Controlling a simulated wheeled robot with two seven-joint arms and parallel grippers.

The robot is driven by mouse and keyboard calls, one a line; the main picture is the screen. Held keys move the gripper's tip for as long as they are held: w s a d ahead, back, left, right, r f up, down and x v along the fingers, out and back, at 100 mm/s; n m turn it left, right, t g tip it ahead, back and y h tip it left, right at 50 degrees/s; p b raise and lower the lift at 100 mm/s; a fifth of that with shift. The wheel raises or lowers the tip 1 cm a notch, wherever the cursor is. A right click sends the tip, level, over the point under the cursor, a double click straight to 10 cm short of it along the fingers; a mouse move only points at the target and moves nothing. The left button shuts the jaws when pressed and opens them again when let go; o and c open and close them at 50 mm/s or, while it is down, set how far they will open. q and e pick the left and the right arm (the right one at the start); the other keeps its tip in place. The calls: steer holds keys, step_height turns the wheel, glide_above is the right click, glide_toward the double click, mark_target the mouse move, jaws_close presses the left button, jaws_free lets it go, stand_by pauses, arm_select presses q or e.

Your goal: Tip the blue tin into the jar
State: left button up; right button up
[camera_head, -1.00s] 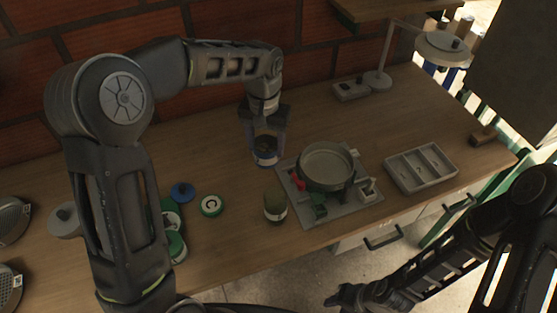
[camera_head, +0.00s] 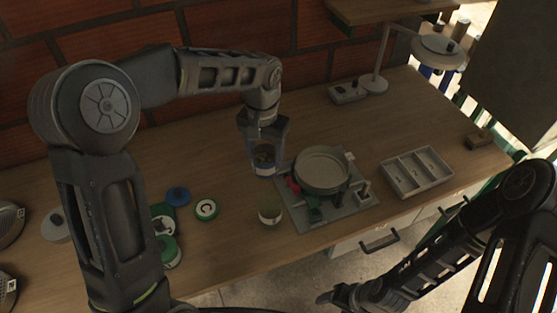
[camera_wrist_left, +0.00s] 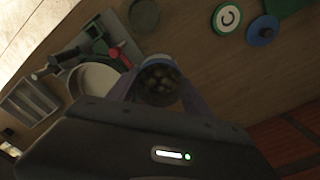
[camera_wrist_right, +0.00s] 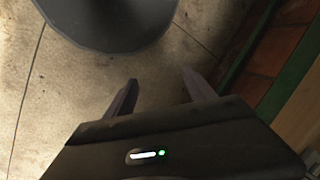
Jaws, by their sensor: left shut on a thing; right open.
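The blue tin (camera_head: 265,169) is held between the fingers of my left gripper (camera_head: 264,150), behind and slightly left of the jar. It looks nearly upright and apart from the jar. In the left wrist view the tin (camera_wrist_left: 159,84) shows its open top with brownish lumps inside. The jar (camera_head: 270,212), small with a pale label and a greenish upper part, stands on the table left of the grey base plate. It also shows in the left wrist view (camera_wrist_left: 143,14). My right gripper (camera_wrist_right: 160,95) is open and empty above the floor.
A grey round pan (camera_head: 321,170) stands on the base plate (camera_head: 350,213) with red and green parts. A compartment tray (camera_head: 416,173) lies to the right. Green-rimmed lids (camera_head: 206,209) and a blue knobbed lid (camera_head: 178,196) lie left of the jar. A lamp (camera_head: 376,82) stands behind.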

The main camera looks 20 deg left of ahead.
steer(key=o, duration=0.4)
steer(key=p+v, duration=0.1)
steer(key=v, duration=0.1)
steer(key=p+v, duration=0.1)
steer(key=v, duration=0.1)
steer(key=shift+s+a+p, duration=0.2)
steer(key=shift+a+p, duration=0.1)
steer(key=shift+a, duration=0.15)
arm_select(q)
steer(key=s+d+r+m, duration=0.2)
steer(key=s+d+m, duration=0.2)
steer(key=m, duration=0.5)
steer(key=shift+s+d, duration=0.4)
